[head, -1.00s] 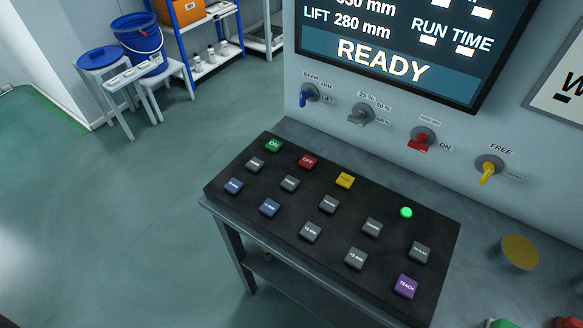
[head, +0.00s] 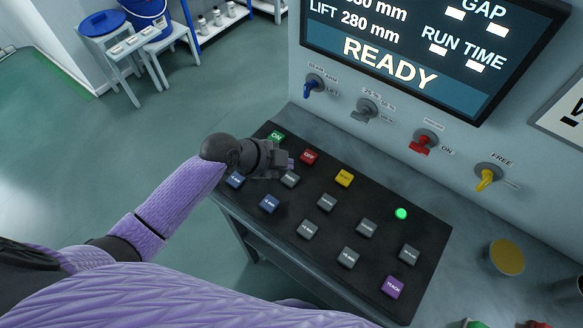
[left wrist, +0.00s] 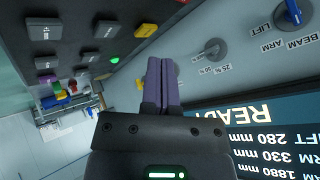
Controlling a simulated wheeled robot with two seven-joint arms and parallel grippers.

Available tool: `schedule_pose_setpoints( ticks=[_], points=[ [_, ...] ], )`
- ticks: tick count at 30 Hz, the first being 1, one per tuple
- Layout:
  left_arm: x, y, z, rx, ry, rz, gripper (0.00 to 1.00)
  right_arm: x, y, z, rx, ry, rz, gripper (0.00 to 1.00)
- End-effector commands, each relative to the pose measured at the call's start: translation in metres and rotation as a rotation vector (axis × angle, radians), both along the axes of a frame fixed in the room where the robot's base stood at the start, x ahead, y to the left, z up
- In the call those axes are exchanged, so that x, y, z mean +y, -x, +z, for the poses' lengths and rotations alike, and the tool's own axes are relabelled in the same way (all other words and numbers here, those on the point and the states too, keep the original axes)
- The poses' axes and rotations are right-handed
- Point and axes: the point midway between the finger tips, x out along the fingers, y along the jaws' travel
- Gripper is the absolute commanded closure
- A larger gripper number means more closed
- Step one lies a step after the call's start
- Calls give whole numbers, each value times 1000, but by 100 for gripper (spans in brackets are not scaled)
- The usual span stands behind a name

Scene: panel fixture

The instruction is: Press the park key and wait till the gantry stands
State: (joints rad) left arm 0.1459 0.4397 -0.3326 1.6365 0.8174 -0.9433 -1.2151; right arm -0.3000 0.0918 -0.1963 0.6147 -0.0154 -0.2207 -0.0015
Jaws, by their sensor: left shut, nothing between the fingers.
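The black key panel (head: 378,258) carries rows of coloured and grey keys. I cannot read which key is the park key; most grey key legends are too small. My left gripper (head: 289,163) is shut and empty, over the upper left of the panel between the green ON key (head: 276,137) and a grey key (head: 290,179). It hides another grey key. I cannot tell whether it touches the panel. In the left wrist view its purple fingers (left wrist: 161,82) are together, with keys to their left. The screen (head: 390,62) reads READY. My right gripper is not in view.
Knobs stand on the wall behind the panel, among them a blue one (head: 312,84) and a red one (head: 424,143). A green lamp (head: 401,214) is lit on the panel. A yellow round pad (head: 506,257) lies to the right. Stools stand at the back left.

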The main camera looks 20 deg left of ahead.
Motion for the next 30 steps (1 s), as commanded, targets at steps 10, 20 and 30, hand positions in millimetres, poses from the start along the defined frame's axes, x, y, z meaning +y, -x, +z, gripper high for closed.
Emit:
schedule_pose_setpoints(
  ticks=[10,20,30],
  points=[
    [3,-19,22,-99,-23,-95,100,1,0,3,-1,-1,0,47],
    [3,-19,15,-97,-21,-94,100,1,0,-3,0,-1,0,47],
    [3,-19,-31,-95,-21,-92,100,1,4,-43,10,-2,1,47]
  ],
)
